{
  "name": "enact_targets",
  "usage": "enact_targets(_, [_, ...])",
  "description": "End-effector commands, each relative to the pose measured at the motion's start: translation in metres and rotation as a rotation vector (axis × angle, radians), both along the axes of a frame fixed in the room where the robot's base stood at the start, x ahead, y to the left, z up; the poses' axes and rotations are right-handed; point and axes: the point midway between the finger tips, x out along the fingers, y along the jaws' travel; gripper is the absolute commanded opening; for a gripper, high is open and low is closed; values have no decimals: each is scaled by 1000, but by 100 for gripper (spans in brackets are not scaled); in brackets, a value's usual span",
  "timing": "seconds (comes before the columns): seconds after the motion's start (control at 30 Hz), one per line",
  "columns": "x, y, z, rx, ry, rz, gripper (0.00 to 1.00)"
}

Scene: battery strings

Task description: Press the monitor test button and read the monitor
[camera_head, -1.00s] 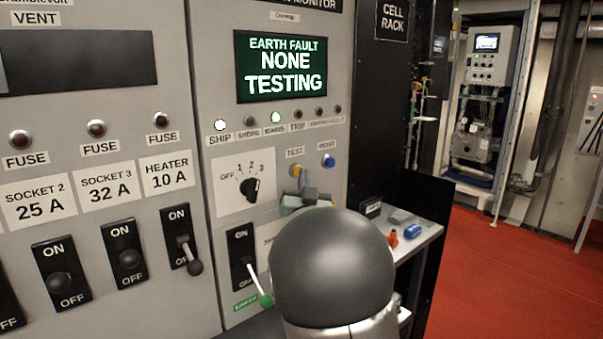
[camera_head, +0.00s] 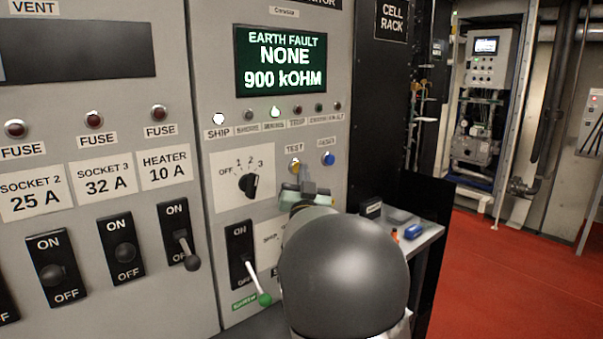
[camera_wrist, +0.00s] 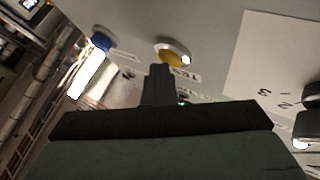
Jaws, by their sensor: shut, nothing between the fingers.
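The monitor screen (camera_head: 281,62) is lit and reads "EARTH FAULT NONE 900 kOHM". The yellow TEST button (camera_head: 295,164) sits below it, left of the blue RESET button (camera_head: 328,158). In the wrist view the yellow button (camera_wrist: 174,55) is at top centre and the blue button (camera_wrist: 101,40) is at upper left. My gripper (camera_head: 305,186) is shut and empty, just below the TEST button. In the wrist view its fingertips (camera_wrist: 160,72) are close to the yellow button; I cannot tell if they touch it. My arm hides part of the lower panel.
A rotary selector (camera_head: 249,184) is left of the buttons. A switch with a green-tipped lever (camera_head: 264,299) is below it. A small shelf (camera_head: 432,236) holding a blue item (camera_head: 414,230) stands at right. Red floor (camera_head: 500,290) is open beyond.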

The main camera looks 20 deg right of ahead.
Motion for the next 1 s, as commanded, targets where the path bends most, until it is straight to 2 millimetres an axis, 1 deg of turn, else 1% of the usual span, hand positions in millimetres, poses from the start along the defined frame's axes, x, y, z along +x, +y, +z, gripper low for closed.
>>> enact_targets(0.03, [1,3,-4,-1,4,7,0])
enact_targets(0.37, [-1,3,-4,0,7,6,0])
enact_targets(0.47, [-7,1,-6,0,6,6,0])
enact_targets(0.8, [-42,-11,-6,1,1,3,0])
enact_targets(1.0, [-57,-15,-4,0,3,2,0])
